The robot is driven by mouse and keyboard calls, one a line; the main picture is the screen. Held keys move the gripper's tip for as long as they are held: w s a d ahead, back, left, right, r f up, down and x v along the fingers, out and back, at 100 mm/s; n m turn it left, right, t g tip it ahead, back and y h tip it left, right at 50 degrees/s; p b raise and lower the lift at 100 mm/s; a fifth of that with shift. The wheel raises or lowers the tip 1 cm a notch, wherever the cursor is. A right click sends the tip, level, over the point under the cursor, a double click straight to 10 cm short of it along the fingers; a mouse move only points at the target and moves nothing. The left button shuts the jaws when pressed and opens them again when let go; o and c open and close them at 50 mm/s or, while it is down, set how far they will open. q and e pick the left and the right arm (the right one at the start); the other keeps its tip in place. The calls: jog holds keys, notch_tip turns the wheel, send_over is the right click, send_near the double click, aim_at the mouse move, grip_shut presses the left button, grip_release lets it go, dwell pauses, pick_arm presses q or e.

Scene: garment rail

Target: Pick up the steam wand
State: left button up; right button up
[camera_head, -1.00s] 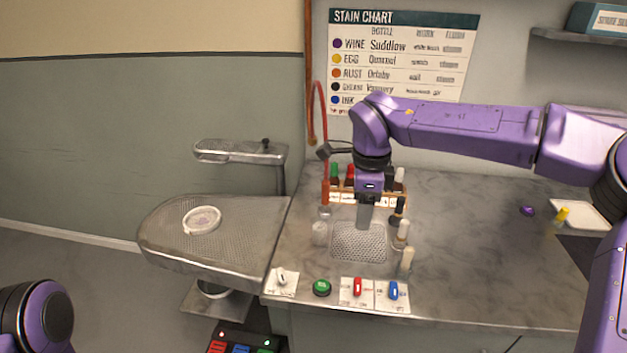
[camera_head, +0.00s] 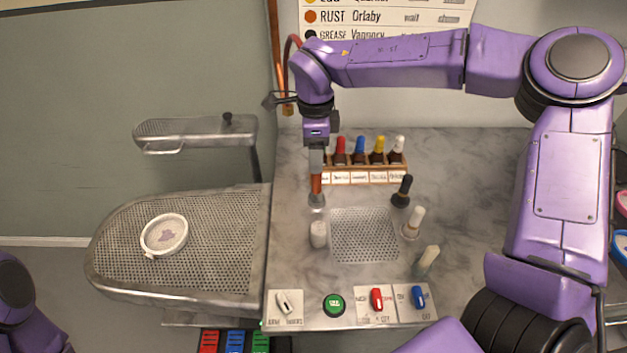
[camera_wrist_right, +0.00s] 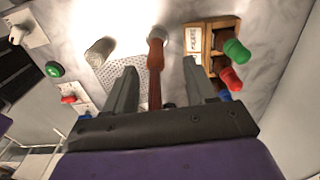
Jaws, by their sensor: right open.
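The steam wand (camera_head: 316,186), with a red-brown body and a metal end, stands about upright on the counter, left of the bottle rack. In the right wrist view the wand (camera_wrist_right: 155,62) lies between the two fingers. My right gripper (camera_head: 316,168) points down over it from above, its jaws open and apart on either side of the wand. The gripper (camera_wrist_right: 158,68) hides part of the wand's upper end in the head view. My left gripper is out of view; only part of the left arm shows at the lower left.
A wooden rack (camera_head: 372,177) of coloured-cap bottles stands just right of the wand. Several loose bottles stand right of the grate. A perforated press board (camera_head: 215,250) carrying a round white hoop (camera_head: 164,235) is at left.

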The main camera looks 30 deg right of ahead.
aim_at(317, 175)
jog(key=f, duration=0.2)
jog(key=f+p, duration=0.1)
jog(key=f, duration=0.3)
jog(key=shift+s+f, duration=0.25)
jog(key=shift+s, duration=0.15)
grip_shut()
jog(key=shift+r, duration=0.15)
jog(key=shift+r, duration=0.3)
notch_tip(317, 175, up, 3)
jog(key=shift+a+f, duration=0.15)
jog(key=shift+f, duration=0.05)
jog(key=s+a+r+b, duration=0.3)
jog(key=s+a+r, duration=0.2)
jog(key=a+r, duration=0.4)
jog(key=a, duration=0.3)
jog(key=shift+a+r+b, duration=0.3)
jog(key=shift+a+b, duration=0.05)
jog(key=shift+b, duration=0.05)
